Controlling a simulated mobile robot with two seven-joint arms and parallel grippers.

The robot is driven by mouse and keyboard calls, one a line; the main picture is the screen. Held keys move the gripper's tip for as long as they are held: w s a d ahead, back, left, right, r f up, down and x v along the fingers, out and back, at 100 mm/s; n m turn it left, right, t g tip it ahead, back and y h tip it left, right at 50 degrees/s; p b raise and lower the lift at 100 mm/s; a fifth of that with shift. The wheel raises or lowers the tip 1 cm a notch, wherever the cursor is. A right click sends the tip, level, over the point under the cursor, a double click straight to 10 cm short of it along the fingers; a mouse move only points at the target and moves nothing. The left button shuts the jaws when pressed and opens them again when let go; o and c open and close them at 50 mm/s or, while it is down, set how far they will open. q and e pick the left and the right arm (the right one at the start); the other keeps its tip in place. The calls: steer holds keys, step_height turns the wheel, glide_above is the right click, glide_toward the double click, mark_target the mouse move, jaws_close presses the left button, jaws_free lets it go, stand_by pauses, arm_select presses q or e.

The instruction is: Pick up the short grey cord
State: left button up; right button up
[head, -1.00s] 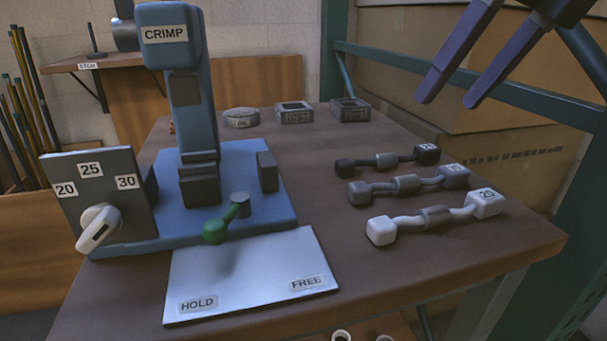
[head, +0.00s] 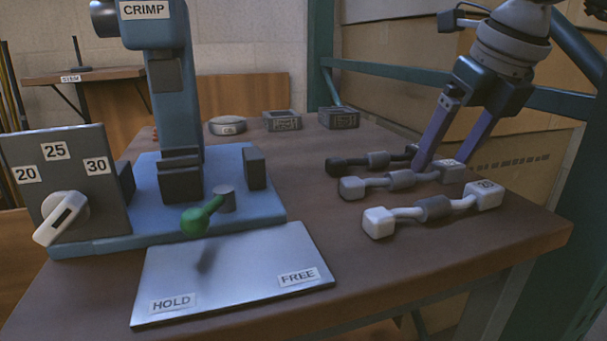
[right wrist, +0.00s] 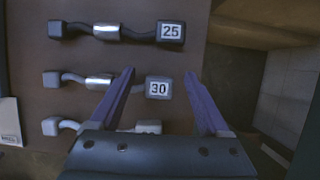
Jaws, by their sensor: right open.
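The grey cord (head: 401,179) lies in the middle of three cords on the table, with a block at each end and a metal sleeve between. Its right block reads 30 in the right wrist view (right wrist: 158,88). My right gripper (head: 440,161) is open above that right end, pointing down. In the right wrist view its fingertips (right wrist: 160,75) stand on either side of the 30 block, with nothing held. I cannot tell whether they touch it. In the head view one finger partly hides the dark cord's right end. My left gripper is not in view.
The dark cord (head: 377,160), labelled 25 in the wrist view, lies behind; the white cord (head: 435,208), labelled 20, lies in front. A blue crimp press (head: 175,90) with a green-knobbed lever (head: 195,221) stands left. A HOLD/FREE plate (head: 235,270) lies before it.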

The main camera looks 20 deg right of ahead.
jaws_close()
stand_by(0.7)
